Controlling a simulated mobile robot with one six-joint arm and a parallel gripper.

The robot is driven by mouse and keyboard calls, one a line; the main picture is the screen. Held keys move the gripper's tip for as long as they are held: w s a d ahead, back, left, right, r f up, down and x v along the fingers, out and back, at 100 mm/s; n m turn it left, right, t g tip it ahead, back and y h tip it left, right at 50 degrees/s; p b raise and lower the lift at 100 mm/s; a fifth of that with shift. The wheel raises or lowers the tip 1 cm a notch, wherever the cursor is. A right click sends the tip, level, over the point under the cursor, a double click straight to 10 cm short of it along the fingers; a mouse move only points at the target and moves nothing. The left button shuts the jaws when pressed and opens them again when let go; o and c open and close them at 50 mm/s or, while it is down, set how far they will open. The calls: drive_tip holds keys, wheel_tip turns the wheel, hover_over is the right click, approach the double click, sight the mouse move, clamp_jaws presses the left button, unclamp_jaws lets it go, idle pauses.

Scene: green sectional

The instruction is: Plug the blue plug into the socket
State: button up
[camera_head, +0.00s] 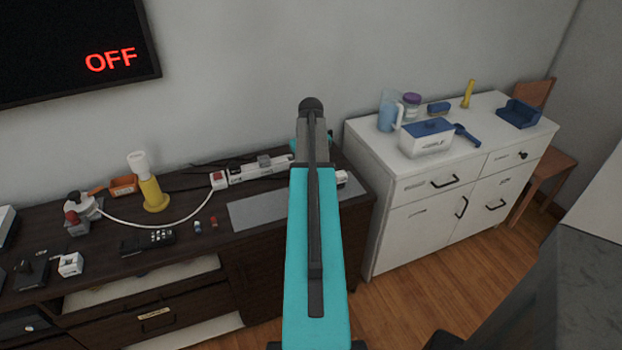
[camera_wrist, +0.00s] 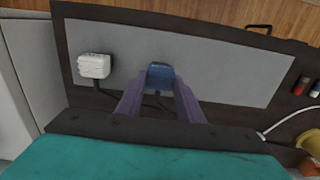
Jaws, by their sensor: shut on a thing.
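The blue plug (camera_wrist: 160,72) sits between the purple fingers of my gripper (camera_wrist: 160,88) in the wrist view, over the grey mat (camera_wrist: 215,62). My gripper is shut on it, and a dark cable runs back from it. Whether the plug touches the mat is unclear. In the head view my arm hides the plug and fingers. The likely socket is a white power strip (camera_head: 246,174) with a red switch (camera_head: 218,179) at the back of the dark cabinet, against the wall. A grey block sits on the strip. My arm covers its right end.
A white plug (camera_wrist: 94,66) lies beside the blue one, and also shows in the head view (camera_head: 341,178). A yellow-based lamp-like object (camera_head: 153,195), a black phone (camera_head: 148,241) and small batteries stand left. A screen (camera_head: 75,50) reads OFF. A white cabinet (camera_head: 410,220) stands right.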

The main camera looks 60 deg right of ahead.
drive_tip(key=shift+r, duration=0.75)
drive_tip(key=shift+s+a+r+b, duration=0.1)
drive_tip(key=shift+a+r+b, duration=0.05)
drive_tip(key=shift+r+b, duration=0.15)
drive_tip(key=s+a+b, duration=0.1)
drive_tip(key=s+a, duration=0.2)
drive_tip(key=a, duration=0.4)
drive_tip(key=s+a+r+b, duration=0.1)
drive_tip(key=s+a, duration=0.2)
drive_tip(key=a, duration=0.4)
drive_tip(key=shift+a+r, duration=0.2)
drive_tip(key=shift+s, duration=0.1)
drive_tip(key=w+a+r+n, duration=0.1)
drive_tip(key=w+a+n, duration=0.2)
drive_tip(key=w+a, duration=0.6)
drive_tip(key=w+a+n, duration=0.3)
drive_tip(key=w+a, duration=0.4)
drive_tip(key=w, duration=0.5)
drive_tip(key=w+a+n, duration=0.3)
drive_tip(key=w+a, duration=0.2)
drive_tip(key=a, duration=0.9)
drive_tip(key=w+a+r+n, duration=0.1)
drive_tip(key=w+a+n, duration=0.3)
drive_tip(key=a, duration=1)
drive_tip(key=shift+w+r, duration=0.25)
drive_tip(key=shift+w, duration=0.9)
